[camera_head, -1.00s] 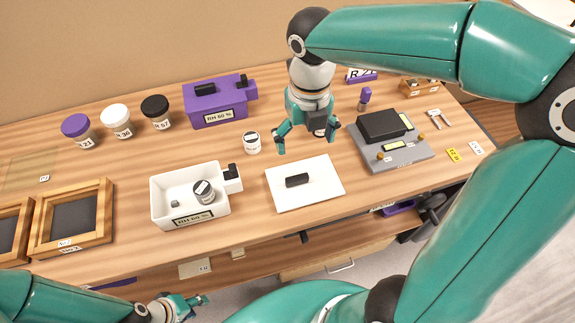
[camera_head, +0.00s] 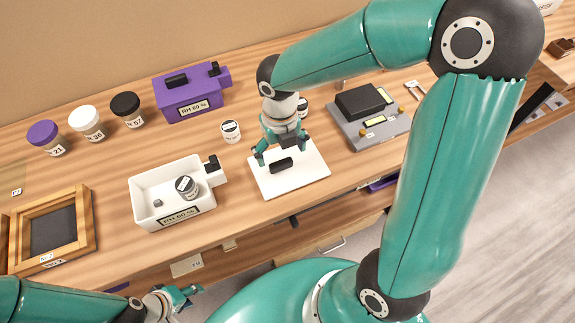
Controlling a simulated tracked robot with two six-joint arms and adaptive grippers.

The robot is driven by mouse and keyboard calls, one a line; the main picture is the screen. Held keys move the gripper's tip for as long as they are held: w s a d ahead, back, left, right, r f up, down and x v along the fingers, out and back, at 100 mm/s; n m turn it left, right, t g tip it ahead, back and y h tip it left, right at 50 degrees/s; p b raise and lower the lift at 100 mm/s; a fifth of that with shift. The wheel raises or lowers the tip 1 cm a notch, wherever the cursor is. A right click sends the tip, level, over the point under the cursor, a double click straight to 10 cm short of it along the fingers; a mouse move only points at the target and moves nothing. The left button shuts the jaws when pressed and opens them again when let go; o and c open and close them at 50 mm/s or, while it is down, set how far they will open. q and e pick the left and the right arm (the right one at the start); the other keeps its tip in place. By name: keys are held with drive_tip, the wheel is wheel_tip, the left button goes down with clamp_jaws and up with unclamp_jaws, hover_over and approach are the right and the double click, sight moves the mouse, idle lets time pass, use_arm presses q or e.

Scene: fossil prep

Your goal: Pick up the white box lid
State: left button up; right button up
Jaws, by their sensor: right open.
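The white box lid (camera_head: 305,177) lies flat on the wooden table, with a black handle (camera_head: 281,165) on its top. My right gripper (camera_head: 281,158) is open above the lid, its fingers spread around the handle's far side in the picture; I cannot tell whether they touch it. The open white box (camera_head: 149,213) stands to the left of the lid, with a small jar (camera_head: 187,187) and a small grey piece inside. My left gripper (camera_head: 188,296) hangs low in front of the table's front edge, away from the lid; its jaw state is unclear.
A purple box (camera_head: 190,98) stands behind, with purple, white and black-capped jars to its left. A small white jar (camera_head: 231,131) stands near the lid's far left side. A grey scale (camera_head: 370,118) is to the right. A wooden frame (camera_head: 52,229) lies at left.

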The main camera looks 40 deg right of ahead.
sight(281, 162)
wheel_tip(281, 162, down, 5)
drive_tip(key=shift+a+r, duration=0.1)
drive_tip(key=c, duration=1.3)
drive_tip(key=shift+o, duration=0.2)
drive_tip(key=shift+r, duration=0.1)
wheel_tip(281, 162, up, 20)
drive_tip(key=p, duration=0.1)
